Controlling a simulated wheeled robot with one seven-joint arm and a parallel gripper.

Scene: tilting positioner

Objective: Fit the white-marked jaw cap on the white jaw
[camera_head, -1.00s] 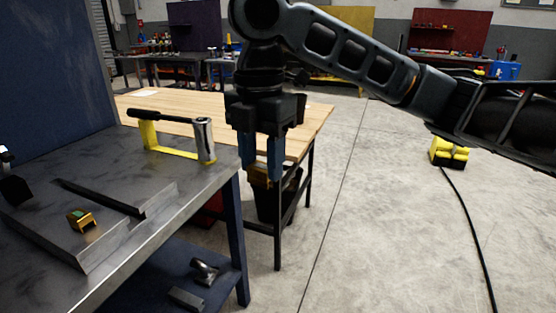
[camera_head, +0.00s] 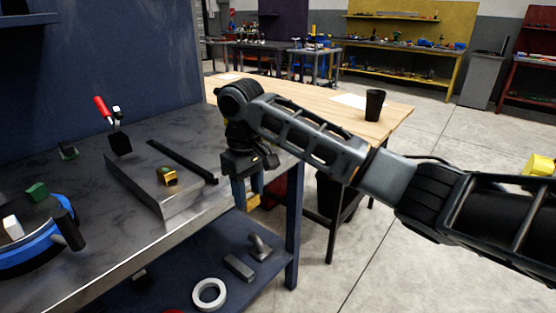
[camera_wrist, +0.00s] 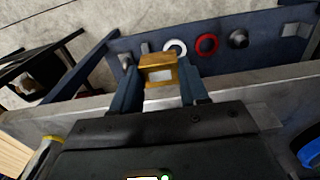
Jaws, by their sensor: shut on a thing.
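A brass-coloured jaw cap with a white mark (camera_wrist: 160,74) sits between the blue fingers of my gripper (camera_wrist: 158,84) in the wrist view. My gripper (camera_head: 247,196) is shut on it, and the cap (camera_head: 253,202) partly shows in the head view, just beyond the bench's edge. The white jaw (camera_head: 13,227) stands on the round blue positioner (camera_head: 32,257) at the far left, well apart from my gripper. A green jaw (camera_head: 37,192) is on the same positioner. The positioner's right side is cut by a dark handle.
A brass cap with a green mark (camera_head: 166,176) sits on a steel block (camera_head: 150,190) between positioner and gripper. A red-handled clamp (camera_head: 118,138) stands behind it. The lower shelf (camera_head: 190,270) holds a white ring (camera_head: 209,293). A wooden table (camera_head: 300,105) stands behind my arm.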

